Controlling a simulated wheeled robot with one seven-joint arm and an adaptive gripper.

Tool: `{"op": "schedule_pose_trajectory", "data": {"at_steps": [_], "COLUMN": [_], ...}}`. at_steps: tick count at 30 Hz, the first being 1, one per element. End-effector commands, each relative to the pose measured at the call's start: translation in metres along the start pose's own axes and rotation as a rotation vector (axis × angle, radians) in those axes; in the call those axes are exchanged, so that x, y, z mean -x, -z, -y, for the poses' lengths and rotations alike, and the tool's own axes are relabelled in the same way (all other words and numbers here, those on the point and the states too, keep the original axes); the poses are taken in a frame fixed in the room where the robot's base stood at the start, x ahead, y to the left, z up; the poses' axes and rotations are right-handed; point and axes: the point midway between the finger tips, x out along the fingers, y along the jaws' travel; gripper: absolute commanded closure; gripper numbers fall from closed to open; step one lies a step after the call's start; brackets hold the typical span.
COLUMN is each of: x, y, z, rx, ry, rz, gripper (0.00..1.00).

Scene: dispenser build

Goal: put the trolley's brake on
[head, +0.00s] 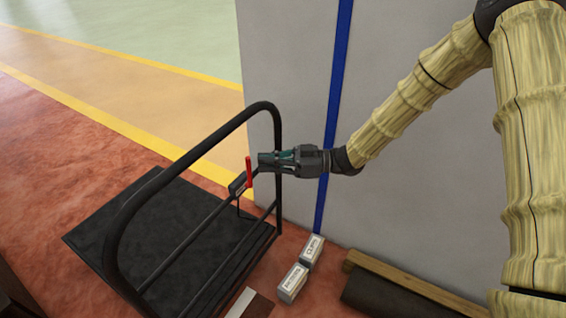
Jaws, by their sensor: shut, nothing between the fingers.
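The trolley (95,225) has a dark flat deck and a black tubular push handle (195,150). The brake is a red lever (249,170) on a dark bracket (237,184) at the handle's crossbar, and the lever stands upright. My gripper (262,162) is shut and empty, pointing left, with its fingertips right beside the red lever. I cannot tell whether the fingertips touch the lever. My arm reaches in from the right.
A grey wall (290,60) with a blue stripe (337,90) stands behind my gripper. Two small labelled boxes (291,283) lie on the red floor (60,140) right of the trolley. A wooden beam (415,285) and a dark mat lie at the bottom right. Floor left of the trolley is clear.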

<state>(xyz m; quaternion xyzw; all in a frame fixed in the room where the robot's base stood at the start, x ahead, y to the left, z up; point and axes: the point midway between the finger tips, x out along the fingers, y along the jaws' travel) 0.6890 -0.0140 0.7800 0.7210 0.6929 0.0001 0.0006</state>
Motion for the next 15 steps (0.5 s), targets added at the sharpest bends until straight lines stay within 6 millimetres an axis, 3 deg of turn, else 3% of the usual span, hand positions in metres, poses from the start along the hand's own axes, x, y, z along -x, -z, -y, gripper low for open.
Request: {"op": "schedule_pose_trajectory", "data": {"at_steps": [6, 15], "x": [-0.0128, -0.0139], "y": [-0.0001, 0.0], "z": [0.0, -0.0001], "rx": [0.0, 0.0], "ry": [0.0, 0.0], "rz": [0.0, 0.0], "gripper": [1.0, 1.0]}}
